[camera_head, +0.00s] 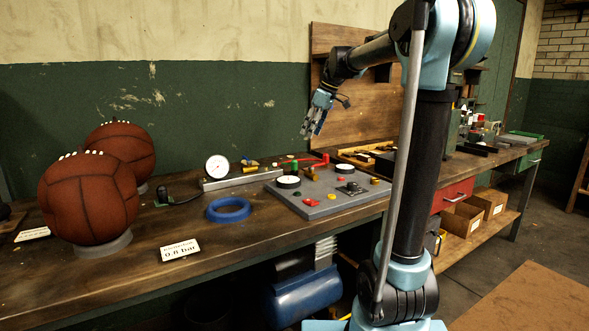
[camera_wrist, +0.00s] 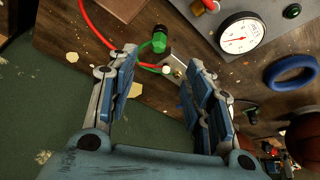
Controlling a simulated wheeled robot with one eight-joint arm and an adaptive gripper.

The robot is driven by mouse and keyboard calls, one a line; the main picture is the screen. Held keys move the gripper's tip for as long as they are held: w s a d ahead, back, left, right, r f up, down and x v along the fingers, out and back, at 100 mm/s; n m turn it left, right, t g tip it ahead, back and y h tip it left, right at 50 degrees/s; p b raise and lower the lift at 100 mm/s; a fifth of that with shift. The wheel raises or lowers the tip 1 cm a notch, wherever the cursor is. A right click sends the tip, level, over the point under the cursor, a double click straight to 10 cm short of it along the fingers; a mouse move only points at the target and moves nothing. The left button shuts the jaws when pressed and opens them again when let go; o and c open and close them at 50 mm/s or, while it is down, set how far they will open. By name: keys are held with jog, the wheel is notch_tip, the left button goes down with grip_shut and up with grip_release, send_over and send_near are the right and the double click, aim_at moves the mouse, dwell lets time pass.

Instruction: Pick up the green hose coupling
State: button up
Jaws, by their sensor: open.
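The green hose coupling (camera_wrist: 158,42) lies on the wooden bench in the wrist view, beside a dark block and the red hose (camera_wrist: 97,30). A thin green curve shows around its left side. In the head view a small green shape (camera_head: 295,164) behind the grey panel looks like it, but it is too small to be sure. My gripper (camera_wrist: 158,68) is open and empty, with its two fingers apart on either side below the coupling in the wrist view. In the head view my gripper (camera_head: 316,121) hangs above the back of the bench, apart from the things on it.
The grey panel (camera_head: 325,208) carries gauges and coloured knobs; its gauge (camera_wrist: 240,35) shows close by on the right in the wrist view. A blue ring (camera_head: 228,209), a standing gauge (camera_head: 217,167) and leather balls (camera_head: 90,198) are to the left. A wooden backboard (camera_head: 350,110) rises behind.

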send_over(296, 170)
jog(key=d, duration=0.2)
notch_tip(296, 170, down, 11)
jog(key=shift+s+d+r, duration=0.1)
jog(key=shift+r, duration=0.05)
jog(key=x, duration=0.4)
jog(key=shift+a+r, duration=0.15)
jog(key=shift+a, duration=0.15)
jog(key=shift+w+a+f, duration=0.15)
jog(key=shift+w+f, duration=0.05)
jog(key=shift+f, duration=0.35)
jog(key=shift+c, duration=0.5)
jog(key=c, duration=1)
